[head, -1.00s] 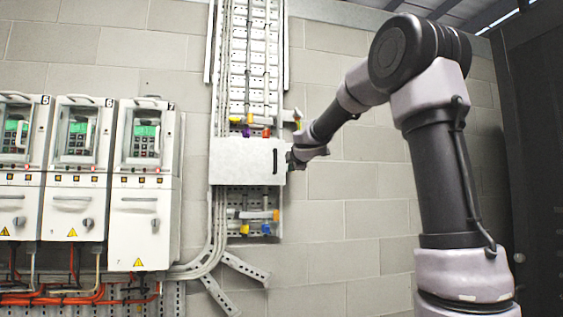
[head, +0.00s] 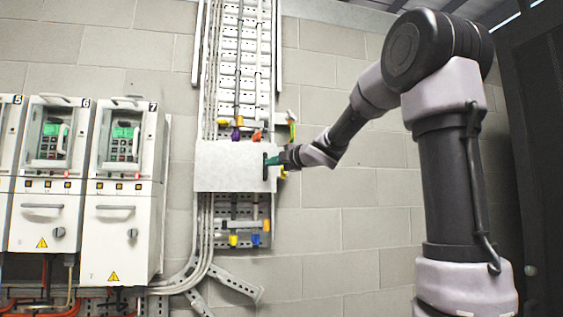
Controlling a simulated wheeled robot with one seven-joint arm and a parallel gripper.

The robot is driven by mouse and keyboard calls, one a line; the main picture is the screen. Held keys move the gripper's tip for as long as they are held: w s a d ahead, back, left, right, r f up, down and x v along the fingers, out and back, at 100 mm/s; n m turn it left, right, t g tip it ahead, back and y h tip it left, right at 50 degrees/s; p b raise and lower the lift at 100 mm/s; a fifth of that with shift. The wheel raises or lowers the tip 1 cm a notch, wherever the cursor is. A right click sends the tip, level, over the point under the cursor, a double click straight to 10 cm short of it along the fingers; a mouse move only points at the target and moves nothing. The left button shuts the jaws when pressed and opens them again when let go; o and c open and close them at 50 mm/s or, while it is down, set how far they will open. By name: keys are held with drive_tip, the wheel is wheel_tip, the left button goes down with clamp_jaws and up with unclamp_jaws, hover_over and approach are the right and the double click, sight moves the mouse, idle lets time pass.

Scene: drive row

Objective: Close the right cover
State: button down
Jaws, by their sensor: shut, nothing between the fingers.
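A pale grey flat cover plate (head: 225,166) stands in front of the vertical cable tray in the head view. It has a dark upright handle (head: 265,172) near its right edge. I cannot tell whether this is the right cover, as no second cover shows clearly. My gripper (head: 274,160) is shut and empty. Its greenish tip reaches from the right over the plate's right edge, close to the handle. I cannot tell whether it touches the plate or handle. What lies behind the plate is hidden.
Coloured clamps and cable ends (head: 237,133) show above the plate, with more (head: 233,240) below it. White numbered drive cabinets (head: 125,185) stand at the left. A dark cabinet (head: 535,160) stands at the far right.

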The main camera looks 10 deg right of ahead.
drive_tip(key=w, duration=0.5)
drive_tip(key=shift+w+d, duration=0.1)
drive_tip(key=shift+w, duration=0.2)
drive_tip(key=shift+w+d, duration=0.1)
drive_tip(key=w, duration=0.1)
drive_tip(key=w+d, duration=0.2)
drive_tip(key=shift+w, duration=0.25)
